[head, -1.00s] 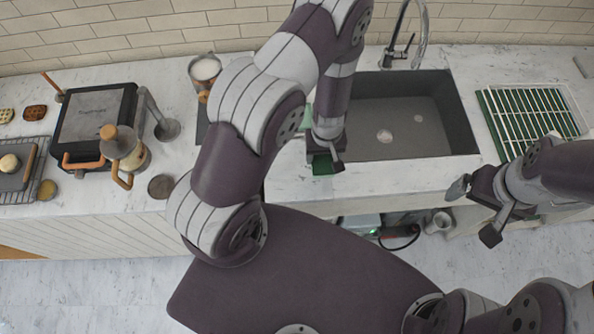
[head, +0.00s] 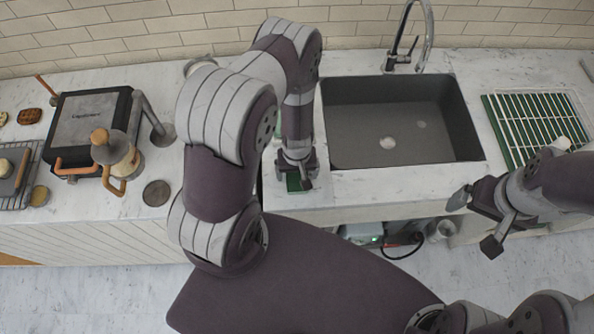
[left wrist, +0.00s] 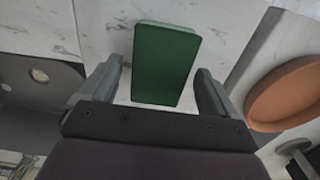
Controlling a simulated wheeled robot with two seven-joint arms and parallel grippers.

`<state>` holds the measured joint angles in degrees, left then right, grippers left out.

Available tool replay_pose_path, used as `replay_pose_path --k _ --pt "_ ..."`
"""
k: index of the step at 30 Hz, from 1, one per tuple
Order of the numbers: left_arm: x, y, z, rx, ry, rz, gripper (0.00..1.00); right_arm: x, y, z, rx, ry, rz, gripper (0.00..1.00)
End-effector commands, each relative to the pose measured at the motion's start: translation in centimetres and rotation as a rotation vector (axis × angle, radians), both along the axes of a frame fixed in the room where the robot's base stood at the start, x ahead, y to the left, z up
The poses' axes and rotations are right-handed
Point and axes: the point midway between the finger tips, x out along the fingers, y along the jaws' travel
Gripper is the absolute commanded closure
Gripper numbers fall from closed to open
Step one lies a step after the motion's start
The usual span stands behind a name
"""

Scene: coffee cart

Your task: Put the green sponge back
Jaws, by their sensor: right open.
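The green sponge (left wrist: 165,65) is a dark green block between the two fingers of my left gripper (left wrist: 161,80) in the left wrist view. In that view a thin strip of counter shows beside its left side. In the head view the sponge (head: 295,182) shows at the tip of my left gripper (head: 299,172), low over the counter left of the sink, partly hidden by the fingers. I cannot tell whether its underside touches the counter. My right gripper (head: 473,218) is open and empty at the counter's front edge, right of the sink.
The grey sink (head: 395,125) with its tap (head: 405,50) is right of my left gripper. A green drying mat with a white rack (head: 535,120) is at the far right. A coffee press (head: 118,155) and a black grill (head: 90,125) stand at left. An orange-brown round dish (left wrist: 290,95) is close by.

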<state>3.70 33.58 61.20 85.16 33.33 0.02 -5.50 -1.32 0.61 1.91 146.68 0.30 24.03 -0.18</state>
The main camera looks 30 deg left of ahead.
Motion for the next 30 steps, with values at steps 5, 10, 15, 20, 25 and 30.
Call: replay_pose_path --k 5,10,15,20,25,30 --pt "0.0 0.0 0.1 -0.001 0.001 0.0 0.09 0.0 0.0 0.0 0.0 0.0 0.0 0.05" --pt "0.1 0.0 2.1 0.0 0.0 0.0 0.09 0.0 0.0 0.3 0.0 0.0 0.0 0.05" --pt "0.0 0.0 6.7 0.0 0.0 0.0 0.09 0.0 0.0 1.3 0.0 0.0 0.0 0.05" --pt "0.0 0.0 10.6 -0.001 0.001 0.0 0.09 0.0 0.0 2.9 0.0 0.0 0.0 0.05" --pt "0.4 -0.2 13.1 -0.007 -0.01 -0.021 0.09 0.0 0.0 3.4 0.0 0.0 0.0 0.05" --pt "0.2 -2.5 25.2 -0.038 -0.098 -0.327 0.09 0.0 0.0 3.3 0.0 0.0 0.0 0.05"
